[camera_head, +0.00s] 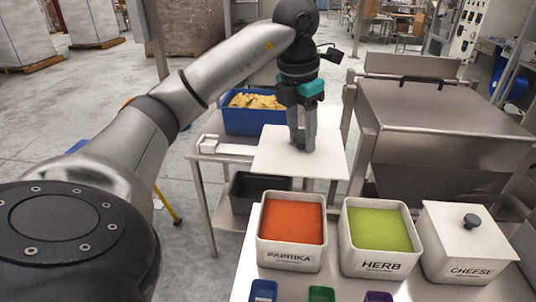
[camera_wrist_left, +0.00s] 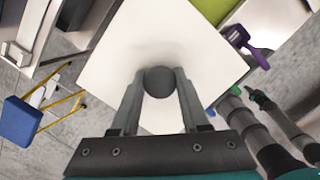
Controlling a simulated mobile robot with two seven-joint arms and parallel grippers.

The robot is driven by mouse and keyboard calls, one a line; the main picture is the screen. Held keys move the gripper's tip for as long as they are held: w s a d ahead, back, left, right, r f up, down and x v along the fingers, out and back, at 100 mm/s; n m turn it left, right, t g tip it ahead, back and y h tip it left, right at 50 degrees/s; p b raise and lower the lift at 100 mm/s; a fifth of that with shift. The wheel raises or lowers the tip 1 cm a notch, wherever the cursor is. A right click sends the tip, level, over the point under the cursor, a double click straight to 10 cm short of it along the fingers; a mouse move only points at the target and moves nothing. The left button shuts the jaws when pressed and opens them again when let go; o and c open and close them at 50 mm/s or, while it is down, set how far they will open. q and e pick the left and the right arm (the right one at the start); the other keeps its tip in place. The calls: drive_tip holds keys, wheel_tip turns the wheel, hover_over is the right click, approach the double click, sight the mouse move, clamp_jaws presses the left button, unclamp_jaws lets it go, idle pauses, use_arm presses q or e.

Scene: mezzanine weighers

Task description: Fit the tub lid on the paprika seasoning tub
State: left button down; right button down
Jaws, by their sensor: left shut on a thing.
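My left gripper (camera_head: 302,146) is shut on the dark knob (camera_wrist_left: 160,82) of a flat white square tub lid (camera_head: 277,160). The lid is held roughly level in the air, up and beyond the tubs in the head view. In the left wrist view the lid (camera_wrist_left: 120,58) fills the middle, with a finger on each side of the knob. The paprika seasoning tub (camera_head: 291,256) is white, labelled PAPRIKA, open and filled with orange-red powder. It stands on the pale table, nearer to me than the lid and apart from it. My right gripper is not in view.
The open herb tub (camera_head: 378,264) with green powder and the cheese tub (camera_head: 468,264), closed by a knobbed lid, stand to the right. Blue, green and purple things (camera_head: 378,296) lie in front. A blue crate of yellow pieces (camera_head: 243,122) stands behind the lid.

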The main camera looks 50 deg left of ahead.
use_arm(q)
drive_tip(key=shift+s+a+f, duration=0.1)
drive_tip(key=shift+a, duration=0.2)
wheel_tip(320, 180, down, 20)
drive_tip(key=b, duration=0.3)
drive_tip(key=shift+r, duration=0.2)
drive_tip(key=shift+f+b, duration=0.2)
drive_tip(key=shift+b, duration=0.1)
drive_tip(key=shift+c, duration=2)
unclamp_jaws()
drive_tip(key=shift+r, duration=0.15)
